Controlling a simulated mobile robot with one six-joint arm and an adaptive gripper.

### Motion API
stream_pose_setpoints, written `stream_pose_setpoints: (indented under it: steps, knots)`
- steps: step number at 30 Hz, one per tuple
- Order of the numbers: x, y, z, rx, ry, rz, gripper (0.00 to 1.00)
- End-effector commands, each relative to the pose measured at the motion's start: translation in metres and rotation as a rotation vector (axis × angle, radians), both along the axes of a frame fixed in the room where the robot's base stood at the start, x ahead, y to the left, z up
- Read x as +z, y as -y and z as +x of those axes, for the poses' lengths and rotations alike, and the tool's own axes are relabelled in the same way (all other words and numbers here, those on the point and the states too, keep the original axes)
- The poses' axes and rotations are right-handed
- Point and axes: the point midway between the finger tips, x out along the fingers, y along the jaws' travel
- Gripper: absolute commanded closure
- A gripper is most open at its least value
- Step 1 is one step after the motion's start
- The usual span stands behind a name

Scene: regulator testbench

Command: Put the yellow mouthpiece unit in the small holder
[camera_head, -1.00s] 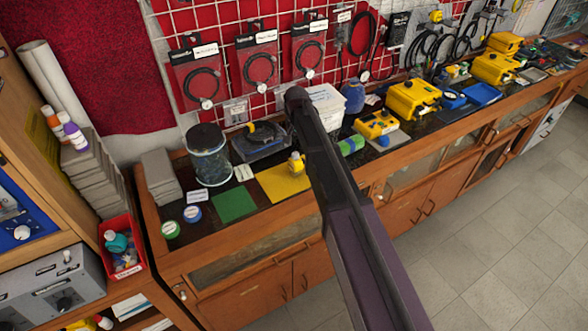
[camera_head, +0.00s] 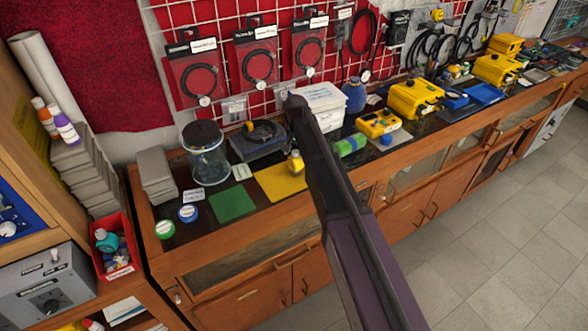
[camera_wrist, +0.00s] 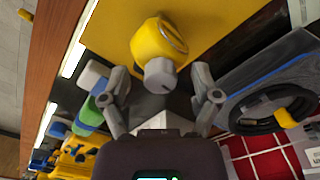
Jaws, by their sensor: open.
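The yellow mouthpiece unit (camera_wrist: 160,45) stands on the yellow mat (camera_wrist: 105,22) in the wrist view, with a grey round fitting facing my gripper. My gripper (camera_wrist: 160,84) is open, with one finger on each side and the fitting close to the gap between the fingertips. I cannot tell whether they touch it. In the head view the mouthpiece unit (camera_head: 296,163) shows just left of my arm, which hides my gripper. I cannot make out for certain which thing is the small holder.
A dark tray with a black hose (camera_head: 260,139) and a glass jar (camera_head: 205,155) stand behind the mats. A green mat (camera_head: 232,205) lies left of the yellow one. A white box (camera_head: 321,104) stands behind my arm. Yellow devices (camera_head: 415,97) line the bench at right.

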Motion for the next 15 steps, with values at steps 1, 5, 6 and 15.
stream_pose_setpoints:
  steps: [1, 5, 6, 15]
  knots:
    - [0.0003, -0.0001, -0.0001, 0.0, 0.0, 0.0, 0.2]
    - [0.0004, -0.0002, -0.0001, 0.0, 0.0, 0.0, 0.2]
    - [0.0004, -0.0002, -0.0001, 0.0, 0.0, 0.0, 0.2]
    - [0.0004, -0.0003, -0.0001, 0.001, 0.0, 0.0, 0.35]
